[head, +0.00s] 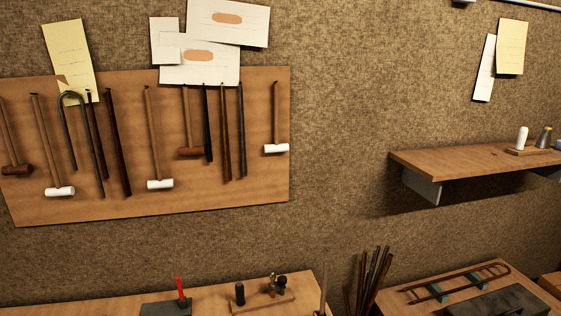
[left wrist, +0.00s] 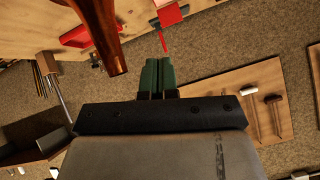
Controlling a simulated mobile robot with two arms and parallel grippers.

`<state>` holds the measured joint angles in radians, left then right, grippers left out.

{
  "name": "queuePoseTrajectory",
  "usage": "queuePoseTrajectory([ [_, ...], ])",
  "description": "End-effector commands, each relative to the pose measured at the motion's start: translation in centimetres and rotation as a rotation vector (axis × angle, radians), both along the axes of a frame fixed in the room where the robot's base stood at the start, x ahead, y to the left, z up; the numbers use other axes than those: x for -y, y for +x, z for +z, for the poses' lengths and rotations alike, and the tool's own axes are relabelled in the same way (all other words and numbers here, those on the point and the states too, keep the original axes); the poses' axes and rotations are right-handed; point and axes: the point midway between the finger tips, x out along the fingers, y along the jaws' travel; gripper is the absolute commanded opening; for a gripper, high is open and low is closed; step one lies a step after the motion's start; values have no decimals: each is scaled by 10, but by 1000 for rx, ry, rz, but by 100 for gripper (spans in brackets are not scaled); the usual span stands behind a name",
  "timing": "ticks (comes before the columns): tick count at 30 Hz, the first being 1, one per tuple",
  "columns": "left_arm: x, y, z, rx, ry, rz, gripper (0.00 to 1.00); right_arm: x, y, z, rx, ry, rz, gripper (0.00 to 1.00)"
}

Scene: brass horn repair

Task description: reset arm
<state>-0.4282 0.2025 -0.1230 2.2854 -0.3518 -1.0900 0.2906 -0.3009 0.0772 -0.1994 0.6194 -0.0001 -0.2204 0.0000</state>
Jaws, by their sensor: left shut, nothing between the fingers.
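My left gripper (left wrist: 158,72) shows only in the left wrist view. Its two green fingers are together, with nothing between them. A reddish-brown tapered tube-like piece (left wrist: 104,35) hangs in from the top of that view, just left of the fingers and close to the camera; I cannot tell whether it touches anything. Neither gripper shows in the head view, and my right gripper is in neither view.
A wooden tool board (head: 250,200) with hanging mallets and rods is on the wall, and also in the left wrist view (left wrist: 215,95). A wall shelf (head: 460,165) is at right. Workbench tops (head: 215,300) line the bottom. A red-handled tool (head: 180,288) stands on one.

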Motion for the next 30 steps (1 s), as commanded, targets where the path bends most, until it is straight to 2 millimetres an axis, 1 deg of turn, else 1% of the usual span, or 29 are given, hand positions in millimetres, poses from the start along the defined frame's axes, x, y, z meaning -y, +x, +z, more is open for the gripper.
queuePoseTrajectory([
  [1, 6, -15, -5, -72, -29, -7, 0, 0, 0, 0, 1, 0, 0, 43],
  [7, 30, -66, -16, -321, -119, -76, 0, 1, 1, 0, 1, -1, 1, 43],
  [14, 58, -119, -14, -548, -213, -201, 0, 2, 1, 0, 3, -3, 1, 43],
  [15, 58, -115, -28, -554, -210, -202, 0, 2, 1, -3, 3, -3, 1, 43],
  [20, 58, -105, -70, -565, -208, -198, 0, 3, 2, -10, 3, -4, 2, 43],
  [26, 60, -99, -131, -587, -208, -197, 0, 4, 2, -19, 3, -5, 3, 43],
  [29, 60, -98, -169, -600, -208, -197, 0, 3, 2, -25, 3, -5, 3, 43],
  [30, 60, -99, -188, -607, -208, -198, 0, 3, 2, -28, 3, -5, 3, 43],
])
